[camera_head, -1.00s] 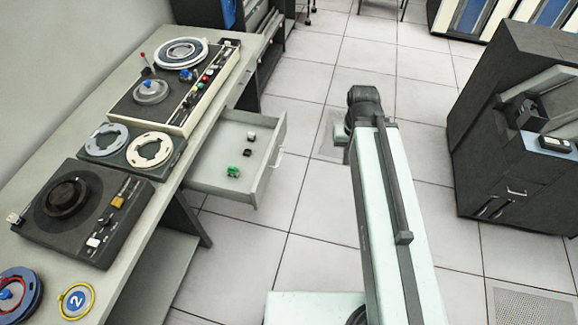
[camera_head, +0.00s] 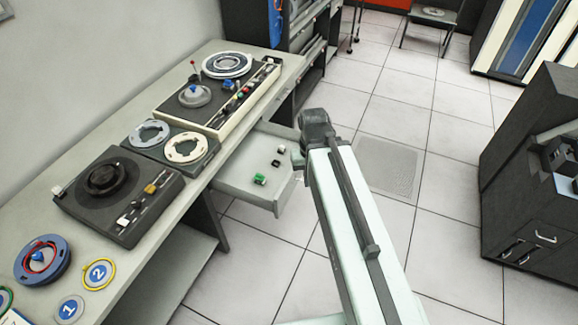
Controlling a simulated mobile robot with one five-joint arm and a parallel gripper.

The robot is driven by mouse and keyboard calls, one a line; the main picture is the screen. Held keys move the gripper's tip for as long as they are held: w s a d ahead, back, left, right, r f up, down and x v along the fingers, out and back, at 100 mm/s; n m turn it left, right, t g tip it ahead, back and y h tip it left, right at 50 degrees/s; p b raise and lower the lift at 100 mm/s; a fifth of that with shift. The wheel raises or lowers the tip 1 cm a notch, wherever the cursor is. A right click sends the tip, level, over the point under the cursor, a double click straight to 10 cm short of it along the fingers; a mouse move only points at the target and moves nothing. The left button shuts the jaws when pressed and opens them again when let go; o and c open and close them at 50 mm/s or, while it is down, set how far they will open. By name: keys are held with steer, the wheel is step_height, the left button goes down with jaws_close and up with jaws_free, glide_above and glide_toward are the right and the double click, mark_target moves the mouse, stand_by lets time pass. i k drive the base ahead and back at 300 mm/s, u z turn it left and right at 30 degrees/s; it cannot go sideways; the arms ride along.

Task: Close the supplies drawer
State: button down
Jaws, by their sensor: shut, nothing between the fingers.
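The supplies drawer (camera_head: 236,184) stands open, pulled out to the right from under the long desk. A green item (camera_head: 260,179), a black item (camera_head: 276,163) and a white item (camera_head: 281,150) lie inside it. The dark joint at the top of my arm hides part of the drawer's far front corner. My gripper is not visible; it is hidden behind or below my arm, so I cannot tell whether anything touches the drawer front.
The desk (camera_head: 150,254) carries a tape deck (camera_head: 187,96), a dark turntable unit (camera_head: 121,205) and several reels. A dark cabinet (camera_head: 530,170) stands at the right.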

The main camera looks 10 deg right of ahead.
mark_target(258, 153)
steer(key=u, duration=0.9)
steer(key=i, duration=1.05)
steer(key=z, duration=0.1)
